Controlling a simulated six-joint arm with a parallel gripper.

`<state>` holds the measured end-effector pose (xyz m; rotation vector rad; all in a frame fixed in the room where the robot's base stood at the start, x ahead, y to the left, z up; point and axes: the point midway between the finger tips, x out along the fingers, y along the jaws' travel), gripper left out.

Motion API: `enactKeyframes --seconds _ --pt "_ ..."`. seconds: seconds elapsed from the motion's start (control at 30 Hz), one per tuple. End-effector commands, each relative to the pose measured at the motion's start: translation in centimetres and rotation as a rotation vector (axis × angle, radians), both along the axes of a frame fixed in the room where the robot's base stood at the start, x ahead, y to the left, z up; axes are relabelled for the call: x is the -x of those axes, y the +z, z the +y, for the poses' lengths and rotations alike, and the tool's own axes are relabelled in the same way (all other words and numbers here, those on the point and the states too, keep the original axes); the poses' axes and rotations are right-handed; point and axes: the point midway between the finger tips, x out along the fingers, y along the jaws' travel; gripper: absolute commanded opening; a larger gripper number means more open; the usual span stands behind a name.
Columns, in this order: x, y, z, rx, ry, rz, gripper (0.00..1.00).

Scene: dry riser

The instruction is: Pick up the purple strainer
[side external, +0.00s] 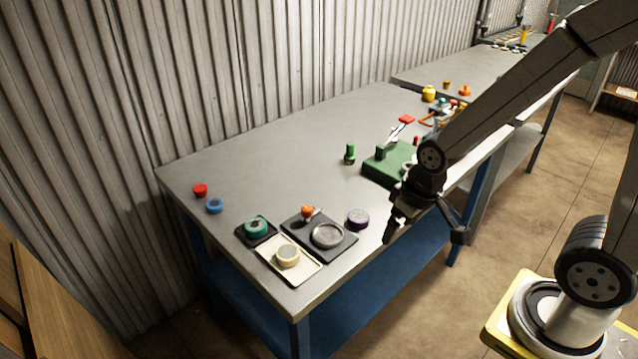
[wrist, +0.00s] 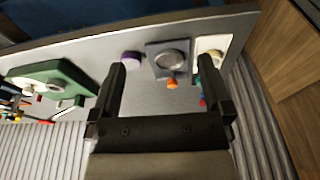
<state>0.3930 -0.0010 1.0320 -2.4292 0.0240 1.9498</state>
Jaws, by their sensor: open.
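The purple strainer (side external: 358,218) is a short round piece with a paler top. It sits on the grey table just right of a dark square tray, near the front edge. In the wrist view the strainer (wrist: 131,58) shows just beyond the tip of my left finger. My gripper (side external: 424,232) is open and empty, to the right of the strainer and apart from it, by the table's front edge. In the wrist view my gripper (wrist: 162,65) has its two fingers spread wide, with bare table and part of the dark tray showing between them.
The dark tray (side external: 349,241) holds a silver ring and an orange knob. A cream tray (side external: 269,262) and a teal ring (side external: 256,226) lie left of it. A green block (side external: 378,176) and a green piece (side external: 349,153) stand behind the strainer. The table's back left is mostly clear.

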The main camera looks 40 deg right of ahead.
Motion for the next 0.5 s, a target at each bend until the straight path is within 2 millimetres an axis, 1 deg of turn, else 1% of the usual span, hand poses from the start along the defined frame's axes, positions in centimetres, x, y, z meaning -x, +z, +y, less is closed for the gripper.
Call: enactKeyframes --seconds 0.17,0.27,0.5 --pt "-0.3 -0.9 -0.8 -0.051 -0.13 0.067 1.0" --pt "-0.6 -1.7 -1.4 -0.106 -0.255 0.13 1.0" --pt "-1.9 -4.1 -2.8 -0.298 -0.627 0.305 1.0"
